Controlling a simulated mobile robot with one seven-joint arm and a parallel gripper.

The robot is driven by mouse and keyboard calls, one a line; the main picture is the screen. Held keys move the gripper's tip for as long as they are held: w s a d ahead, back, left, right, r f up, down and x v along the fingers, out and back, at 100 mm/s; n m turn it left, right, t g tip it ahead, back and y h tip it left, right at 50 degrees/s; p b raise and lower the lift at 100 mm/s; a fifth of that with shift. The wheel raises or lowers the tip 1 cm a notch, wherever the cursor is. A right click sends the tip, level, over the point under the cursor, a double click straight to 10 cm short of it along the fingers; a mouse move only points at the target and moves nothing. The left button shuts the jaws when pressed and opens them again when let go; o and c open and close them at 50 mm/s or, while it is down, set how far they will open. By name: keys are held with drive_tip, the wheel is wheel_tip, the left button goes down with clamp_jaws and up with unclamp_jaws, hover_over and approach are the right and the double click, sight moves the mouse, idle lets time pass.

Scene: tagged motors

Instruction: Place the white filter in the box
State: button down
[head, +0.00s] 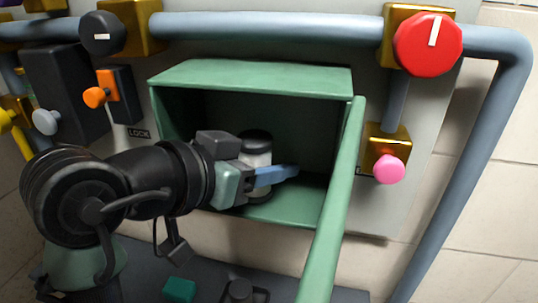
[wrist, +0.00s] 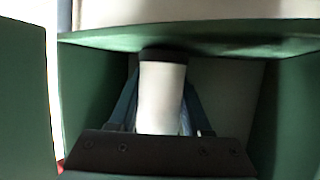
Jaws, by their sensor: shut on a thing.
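The white filter (head: 257,158) is a white cylinder with dark ends, held upright inside the open green box (head: 250,75). My gripper (head: 268,178) reaches into the box from the left and is shut on the filter. In the wrist view the white filter (wrist: 160,97) stands between the two blue fingers (wrist: 160,115), with its dark cap at the top. The green box (wrist: 290,110) surrounds it on the sides and above. The filter's base is close to the box floor; I cannot tell if it touches. Part of the filter is hidden by my gripper.
The green box door (head: 335,200) stands open at the right. A red knob (head: 428,44), a pink knob (head: 389,169), an orange switch (head: 97,97) and a black knob (head: 101,33) are on the panel. A blue-grey pipe (head: 270,27) runs above the box.

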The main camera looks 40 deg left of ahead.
drive_tip(key=shift+f, duration=0.2)
drive_tip(key=shift+c, duration=1.8)
unclamp_jaws()
drive_tip(key=shift+r, duration=0.25)
drive_tip(key=shift+s+b, duration=0.35)
drive_tip(key=shift+s, duration=0.05)
drive_tip(key=a+b+v, duration=0.1)
drive_tip(key=b+v, duration=0.2)
drive_tip(key=v, duration=0.8)
drive_tip(key=shift+d, duration=0.5)
